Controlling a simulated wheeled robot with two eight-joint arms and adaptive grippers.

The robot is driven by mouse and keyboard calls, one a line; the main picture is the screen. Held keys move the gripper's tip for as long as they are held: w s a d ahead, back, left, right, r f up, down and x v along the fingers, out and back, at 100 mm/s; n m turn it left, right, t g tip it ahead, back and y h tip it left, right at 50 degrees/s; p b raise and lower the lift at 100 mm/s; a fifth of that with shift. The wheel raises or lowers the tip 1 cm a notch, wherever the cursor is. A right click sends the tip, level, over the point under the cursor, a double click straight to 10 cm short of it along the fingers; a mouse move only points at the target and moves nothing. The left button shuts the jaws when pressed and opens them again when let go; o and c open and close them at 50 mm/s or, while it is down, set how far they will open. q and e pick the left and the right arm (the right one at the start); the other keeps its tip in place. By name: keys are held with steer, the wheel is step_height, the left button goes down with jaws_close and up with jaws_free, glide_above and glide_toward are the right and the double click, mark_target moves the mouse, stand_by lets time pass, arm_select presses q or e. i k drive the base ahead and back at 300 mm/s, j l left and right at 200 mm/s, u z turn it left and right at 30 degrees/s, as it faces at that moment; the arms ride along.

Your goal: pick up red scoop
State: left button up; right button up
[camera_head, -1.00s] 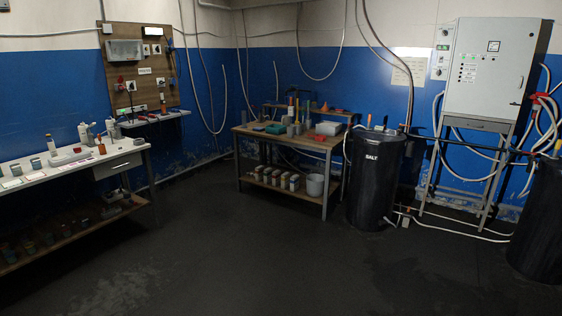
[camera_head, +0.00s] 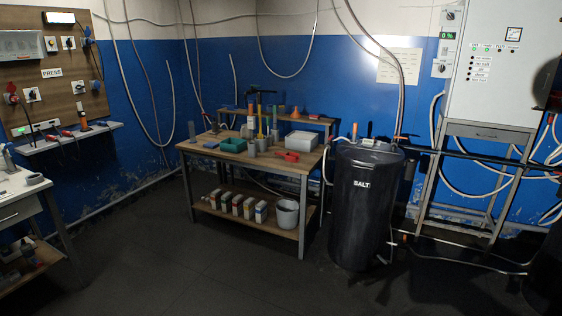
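A small red object (camera_head: 291,156), which looks like the red scoop, lies on the wooden workbench (camera_head: 262,165) near its right front. It is too small to make out its full shape. A white box sits just behind it, and grey cylinders stand to its left. Neither of my grippers shows in the head view.
A black barrel marked SALT (camera_head: 362,205) stands close to the bench's right end. A white table (camera_head: 22,200) is at the left edge. A grey bucket (camera_head: 287,214) and several cartons sit on the bench's lower shelf. The dark floor (camera_head: 190,265) in front is clear.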

mark_target(290, 157)
steer(key=i+j, duration=0.1)
steer(key=i, duration=2.45)
steer(key=i+j+z, duration=0.1)
steer(key=i+z, duration=0.4)
steer(key=i, duration=0.15)
steer(key=i+j+z, duration=0.95)
steer(key=i, duration=0.15)
